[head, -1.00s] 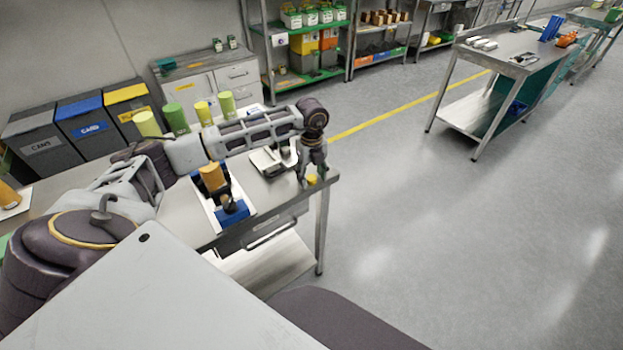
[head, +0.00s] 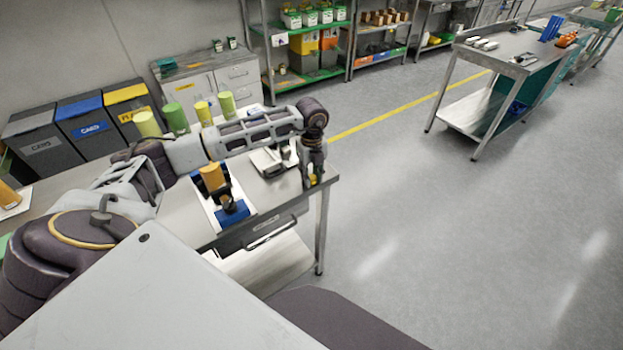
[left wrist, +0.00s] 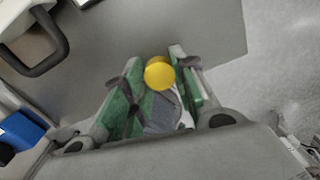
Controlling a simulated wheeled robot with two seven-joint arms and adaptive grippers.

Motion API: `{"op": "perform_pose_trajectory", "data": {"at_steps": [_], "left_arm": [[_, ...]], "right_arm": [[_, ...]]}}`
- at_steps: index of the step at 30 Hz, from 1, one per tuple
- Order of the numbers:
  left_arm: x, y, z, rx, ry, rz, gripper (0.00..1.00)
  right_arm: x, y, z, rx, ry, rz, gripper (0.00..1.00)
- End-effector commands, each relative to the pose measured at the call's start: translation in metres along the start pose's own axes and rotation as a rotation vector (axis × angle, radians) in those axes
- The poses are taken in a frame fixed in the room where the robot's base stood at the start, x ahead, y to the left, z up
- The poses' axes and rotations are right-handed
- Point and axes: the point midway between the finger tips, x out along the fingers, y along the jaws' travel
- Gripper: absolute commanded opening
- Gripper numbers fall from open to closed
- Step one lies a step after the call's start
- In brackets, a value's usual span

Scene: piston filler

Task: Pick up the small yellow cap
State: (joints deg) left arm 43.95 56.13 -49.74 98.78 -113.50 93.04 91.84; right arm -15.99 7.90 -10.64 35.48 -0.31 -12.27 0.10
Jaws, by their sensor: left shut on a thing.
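The small yellow cap (left wrist: 160,73) sits between the fingertips of my left gripper (left wrist: 162,80) in the left wrist view. In the head view the left gripper (head: 313,178) points down at the right corner of the steel bench, and a sliver of the cap (head: 314,178) shows at its fingers. The gripper is shut on the cap. Whether the cap still touches the bench top cannot be told. My right gripper is not in view.
The steel bench (head: 183,222) holds a white tray with a blue and orange device (head: 229,208) left of the gripper, and a scale-like device (head: 268,160) just behind it. Green and yellow cylinders (head: 177,119) stand further back. The floor right of the bench is clear.

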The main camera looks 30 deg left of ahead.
Motion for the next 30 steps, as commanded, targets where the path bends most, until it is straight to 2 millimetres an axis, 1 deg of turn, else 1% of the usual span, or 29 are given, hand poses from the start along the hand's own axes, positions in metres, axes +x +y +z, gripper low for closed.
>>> {"op": "perform_pose_trajectory", "data": {"at_steps": [6, 11, 17, 24, 30], "left_arm": [[-0.002, 0.0, 0.0, 0.0, 0.0, -0.001, 0.2], [-0.012, 0.0, 0.0, -0.001, 0.0, -0.001, 0.2], [-0.036, -0.001, 0.0, 0.0, -0.001, -0.002, 0.2], [-0.072, -0.001, 0.001, 0.001, -0.001, -0.003, 0.2], [-0.093, -0.001, 0.0, 0.001, 0.0, -0.001, 0.2]], "right_arm": [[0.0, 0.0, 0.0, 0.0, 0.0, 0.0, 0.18], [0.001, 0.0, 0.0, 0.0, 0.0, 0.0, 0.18], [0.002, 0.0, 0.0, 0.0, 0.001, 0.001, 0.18], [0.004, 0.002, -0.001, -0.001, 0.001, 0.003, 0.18], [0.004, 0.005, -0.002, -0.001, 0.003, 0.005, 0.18]]}}
